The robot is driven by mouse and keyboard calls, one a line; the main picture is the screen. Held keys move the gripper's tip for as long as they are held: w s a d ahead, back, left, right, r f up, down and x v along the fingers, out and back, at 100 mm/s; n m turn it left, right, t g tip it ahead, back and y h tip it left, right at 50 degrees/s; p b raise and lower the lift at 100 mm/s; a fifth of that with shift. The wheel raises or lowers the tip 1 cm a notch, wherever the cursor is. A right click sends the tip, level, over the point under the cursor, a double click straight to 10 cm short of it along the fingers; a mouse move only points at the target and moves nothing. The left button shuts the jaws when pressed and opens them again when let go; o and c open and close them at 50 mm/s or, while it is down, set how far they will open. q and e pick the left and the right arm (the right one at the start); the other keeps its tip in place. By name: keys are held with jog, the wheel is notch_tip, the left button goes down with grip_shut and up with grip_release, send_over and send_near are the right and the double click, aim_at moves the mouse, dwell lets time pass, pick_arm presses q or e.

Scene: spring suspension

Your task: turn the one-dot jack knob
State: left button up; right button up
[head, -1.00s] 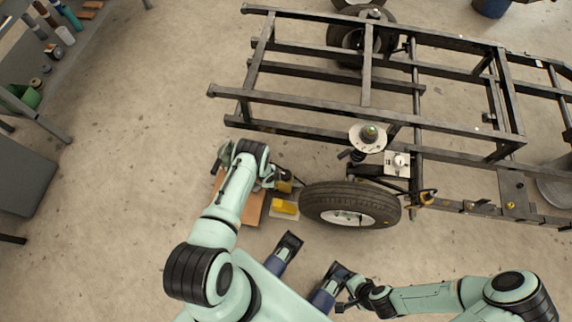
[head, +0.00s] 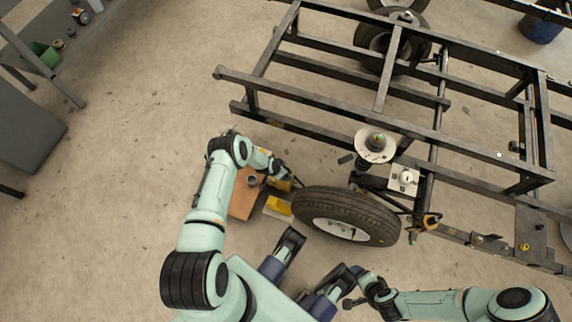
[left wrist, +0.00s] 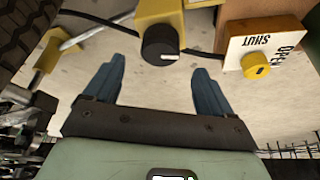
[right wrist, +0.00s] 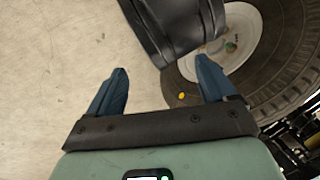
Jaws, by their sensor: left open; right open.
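A black round knob (left wrist: 158,46) with a small pale mark on its rim sits on a yellow body (left wrist: 158,12), in the left wrist view. I cannot make out a clear dot count. My left gripper (left wrist: 160,66) is open, its fingertips either side of and just short of the knob, holding nothing. A yellow knob (left wrist: 257,66) sits on a white plate (left wrist: 268,45) marked OPEN and SHUT, right of the left gripper. In the head view the left gripper (head: 283,172) is beside the tyre, partly hidden by the arm. My right gripper (right wrist: 161,66) is open and empty.
The tyre (head: 318,207) and dark frame (head: 330,75) stand right of the left gripper. A brown board (head: 241,206) lies beneath the left arm. A yellow piece (head: 278,206) is near the tyre. Open floor (head: 150,110) lies to the left.

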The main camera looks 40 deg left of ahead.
pick_arm(q)
jog(key=b+x, duration=0.2)
jog(key=x, duration=0.3)
jog(key=shift+f, duration=0.25)
jog(key=shift+w+f+b, duration=0.15)
jog(key=shift+f+b, duration=0.15)
jog(key=shift+f, duration=0.05)
jog(key=shift+w+f, duration=0.25)
jog(key=shift+f, duration=0.1)
pick_arm(e)
jog(key=shift+t+h, duration=0.3)
jog(key=f, duration=0.1)
jog(key=w+d+f, duration=0.1)
jog(key=f, duration=0.1)
jog(key=w+d+f, duration=0.1)
jog(key=shift+d+f, duration=0.25)
jog(key=shift+f, duration=0.1)
